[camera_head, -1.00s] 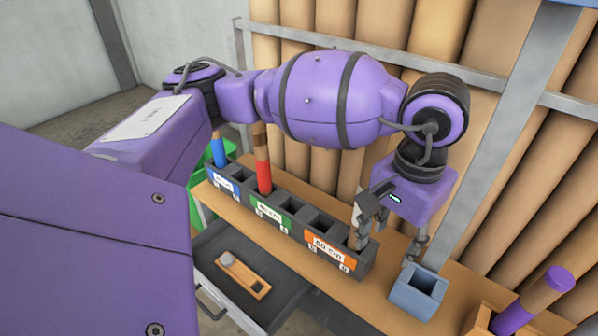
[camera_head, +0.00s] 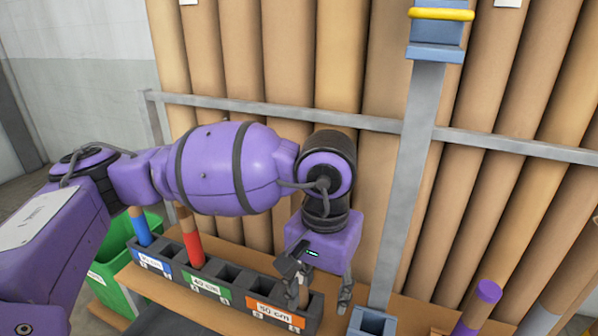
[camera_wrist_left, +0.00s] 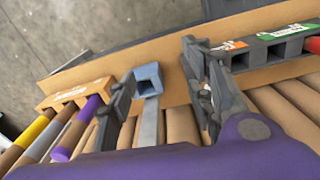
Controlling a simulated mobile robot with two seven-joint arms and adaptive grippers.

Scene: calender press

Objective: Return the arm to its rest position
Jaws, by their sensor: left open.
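My left arm (camera_head: 215,170) reaches in from the left, bent, with its purple wrist hanging down. My left gripper (camera_head: 318,290) is open above the right end of the dark rack (camera_head: 232,293). In the left wrist view its two fingers (camera_wrist_left: 160,70) stand apart with nothing between them. My right gripper is not in view.
A blue stick (camera_head: 140,228) and a red stick (camera_head: 193,243) stand in the rack. A blue-grey holder (camera_head: 372,322) is right of the gripper, also in the wrist view (camera_wrist_left: 148,80). Tall cardboard tubes (camera_head: 340,70) fill the back behind a rail.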

